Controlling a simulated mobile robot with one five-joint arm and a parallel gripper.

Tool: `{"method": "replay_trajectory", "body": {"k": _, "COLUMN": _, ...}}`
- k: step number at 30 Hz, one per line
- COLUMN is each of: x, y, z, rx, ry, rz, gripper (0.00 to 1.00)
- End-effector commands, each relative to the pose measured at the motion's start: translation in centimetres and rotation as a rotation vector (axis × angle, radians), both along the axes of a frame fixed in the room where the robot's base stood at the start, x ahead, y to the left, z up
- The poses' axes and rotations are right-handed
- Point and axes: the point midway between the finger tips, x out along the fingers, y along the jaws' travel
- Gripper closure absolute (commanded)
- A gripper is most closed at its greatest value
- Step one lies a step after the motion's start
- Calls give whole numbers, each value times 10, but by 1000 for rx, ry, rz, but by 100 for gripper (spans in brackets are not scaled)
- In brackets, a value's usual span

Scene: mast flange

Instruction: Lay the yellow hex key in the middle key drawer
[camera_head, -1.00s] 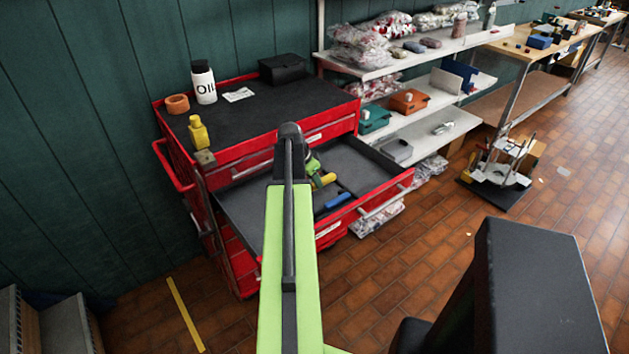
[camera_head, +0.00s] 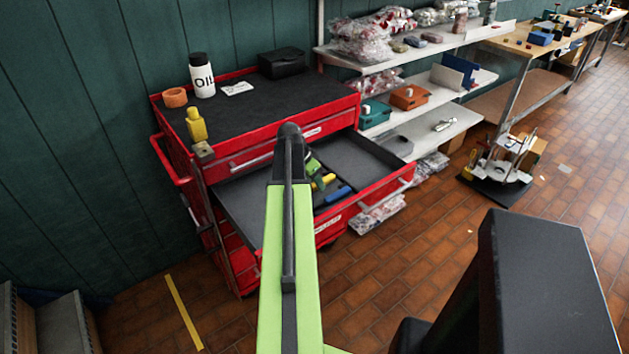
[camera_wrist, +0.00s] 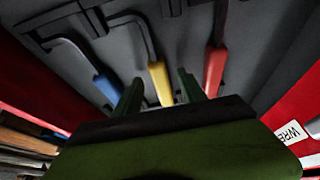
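The yellow hex key (camera_wrist: 160,82) lies between the blue hex key (camera_wrist: 107,86) and the red hex key (camera_wrist: 215,70) in the wrist view. Its bent dark shaft points away from my gripper. My gripper (camera_wrist: 159,76) is open, one finger on each side of the yellow handle, with visible gaps. The pulled-out drawer (camera_head: 368,158) of the red cabinet is under it. In the head view the yellow handle (camera_head: 322,182) and blue handle (camera_head: 338,195) show beside my arm, which hides the red key and most of my gripper.
Shelves (camera_head: 430,128) stand to the right. Brick floor is free in front of the drawer.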

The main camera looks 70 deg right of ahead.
Motion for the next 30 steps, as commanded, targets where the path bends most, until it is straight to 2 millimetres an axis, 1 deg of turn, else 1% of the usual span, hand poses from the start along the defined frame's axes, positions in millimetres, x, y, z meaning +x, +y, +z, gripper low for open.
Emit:
{"method": "replay_trajectory", "body": {"k": 6, "x": 0, "y": 1, "z": 2, "rx": 0, "ry": 0, "rz": 0, "gripper": 52}}
{"method": "replay_trajectory", "body": {"k": 8, "x": 1, "y": 1, "z": 6, "rx": 0, "ry": 0, "rz": 1, "gripper": 52}}
{"method": "replay_trajectory", "body": {"k": 11, "x": 3, "y": 5, "z": 17, "rx": 0, "ry": 0, "rz": 1, "gripper": 52}}
{"method": "replay_trajectory", "body": {"k": 14, "x": 7, "y": 10, "z": 35, "rx": 0, "ry": 0, "rz": 2, "gripper": 52}}
{"method": "replay_trajectory", "body": {"k": 27, "x": 28, "y": 44, "z": 135, "rx": 0, "ry": 0, "rz": 3, "gripper": 52}}
{"method": "replay_trajectory", "body": {"k": 30, "x": 32, "y": 51, "z": 153, "rx": 0, "ry": 1, "rz": 2, "gripper": 52}}
